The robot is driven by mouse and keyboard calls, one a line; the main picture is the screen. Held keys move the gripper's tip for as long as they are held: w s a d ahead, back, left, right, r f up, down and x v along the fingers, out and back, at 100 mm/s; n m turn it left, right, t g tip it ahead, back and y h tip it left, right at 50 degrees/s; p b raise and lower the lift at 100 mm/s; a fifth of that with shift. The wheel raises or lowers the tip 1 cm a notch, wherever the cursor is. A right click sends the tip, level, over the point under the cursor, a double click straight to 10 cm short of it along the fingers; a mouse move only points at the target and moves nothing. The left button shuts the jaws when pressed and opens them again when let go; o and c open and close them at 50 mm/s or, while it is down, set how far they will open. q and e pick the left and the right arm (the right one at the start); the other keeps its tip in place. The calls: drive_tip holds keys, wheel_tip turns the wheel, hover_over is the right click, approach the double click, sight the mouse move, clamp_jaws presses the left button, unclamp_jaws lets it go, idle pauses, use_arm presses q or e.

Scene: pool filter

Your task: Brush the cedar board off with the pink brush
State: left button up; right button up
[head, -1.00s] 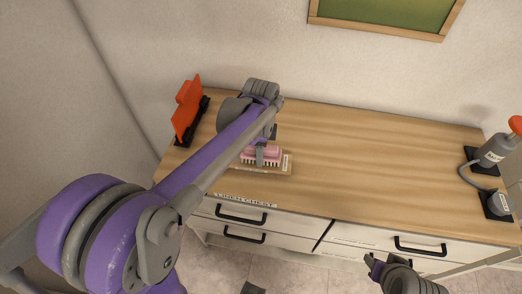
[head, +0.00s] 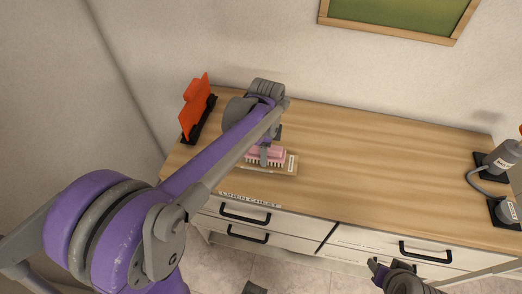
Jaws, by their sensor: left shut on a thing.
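The pink brush (head: 275,154) has pale bristles pointing down. My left gripper (head: 264,156) is shut on it, seen from above and behind, with the arm hiding part of the grip. The cedar board (head: 283,169) is a thin light-brown piece with a white label at its right end, lying on the counter near its front edge. The brush is right over the board; I cannot tell whether the bristles touch it. My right gripper (head: 377,268) is low at the bottom, in front of the drawers, away from the board; its jaws are too small to read.
The wooden counter (head: 390,165) is clear in the middle. An orange object on a black base (head: 197,108) stands at the left end. A grey pump-like device (head: 500,158) with a hose stands at the right end. Drawers with black handles (head: 245,218) are below, and a green framed board (head: 400,15) hangs above.

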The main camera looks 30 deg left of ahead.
use_arm(q)
drive_tip(key=shift+w+d, duration=0.1)
drive_tip(key=shift+d, duration=0.15)
drive_tip(key=shift+s+a+f, duration=0.1)
drive_tip(key=shift+s+a, duration=0.15)
drive_tip(key=shift+a, duration=0.3)
drive_tip(key=shift+s+a, duration=0.2)
drive_tip(key=shift+a, duration=0.35)
drive_tip(key=shift+w+d, duration=0.2)
drive_tip(key=shift+d, duration=0.4)
drive_tip(key=shift+w+d, duration=0.2)
drive_tip(key=shift+d, duration=0.35)
drive_tip(key=shift+s+a+r, duration=0.1)
drive_tip(key=shift+s+a, duration=0.05)
drive_tip(key=shift+a, duration=0.45)
drive_tip(key=shift+s+a+r, duration=0.1)
drive_tip(key=shift+s+a, duration=0.05)
drive_tip(key=shift+a, duration=0.4)
drive_tip(key=shift+w+d+f, duration=0.1)
drive_tip(key=shift+w+d, duration=0.1)
drive_tip(key=shift+d, duration=0.4)
drive_tip(key=shift+w+d, duration=0.15)
drive_tip(key=shift+d, duration=0.4)
drive_tip(key=shift+r+p, duration=0.5)
drive_tip(key=shift+r, duration=0.4)
drive_tip(key=shift+r, duration=0.1)
